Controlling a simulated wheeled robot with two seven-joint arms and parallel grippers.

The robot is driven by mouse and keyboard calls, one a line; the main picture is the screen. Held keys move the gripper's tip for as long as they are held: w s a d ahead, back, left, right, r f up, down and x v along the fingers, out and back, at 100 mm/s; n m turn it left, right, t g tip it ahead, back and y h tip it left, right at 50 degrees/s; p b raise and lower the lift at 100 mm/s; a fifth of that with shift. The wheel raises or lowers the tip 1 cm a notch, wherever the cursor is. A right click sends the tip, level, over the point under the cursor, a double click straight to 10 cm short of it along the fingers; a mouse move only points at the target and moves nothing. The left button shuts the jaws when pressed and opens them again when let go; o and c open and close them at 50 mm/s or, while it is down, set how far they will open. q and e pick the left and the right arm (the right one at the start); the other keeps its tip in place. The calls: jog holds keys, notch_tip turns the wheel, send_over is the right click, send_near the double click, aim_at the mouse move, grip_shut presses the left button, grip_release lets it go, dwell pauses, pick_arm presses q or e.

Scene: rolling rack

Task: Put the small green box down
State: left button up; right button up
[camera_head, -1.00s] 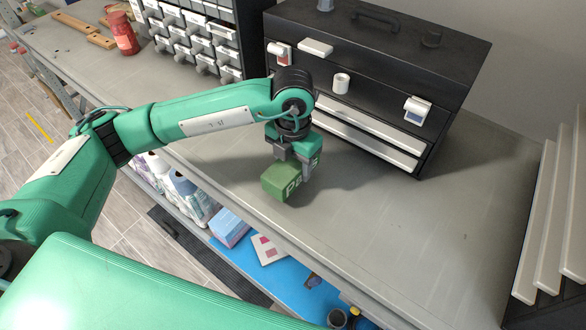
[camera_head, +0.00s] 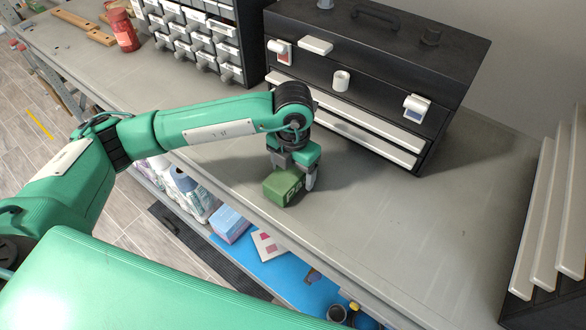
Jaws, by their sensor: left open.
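The small green box (camera_head: 283,188) is on the grey table top (camera_head: 385,228), near its front edge and in front of the black toolbox. My left gripper (camera_head: 294,180) points down over the box, with its fingers open on either side of it. The right finger stands apart from the box's right side. The left finger is partly hidden behind the box. My right gripper is not in view.
The black toolbox (camera_head: 370,55) with white drawers stands close behind the gripper. A drawer cabinet (camera_head: 205,40) and a red bottle (camera_head: 123,31) are at the back left. Open table lies to the right. A lower shelf (camera_head: 275,275) holds several items.

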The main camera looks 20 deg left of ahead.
pick_arm(q)
jog(key=shift+r, duration=0.5)
notch_tip(320, 180, up, 11)
jog(key=b, duration=0.3)
jog(key=shift+r+b, duration=0.15)
jog(key=shift+b, duration=0.25)
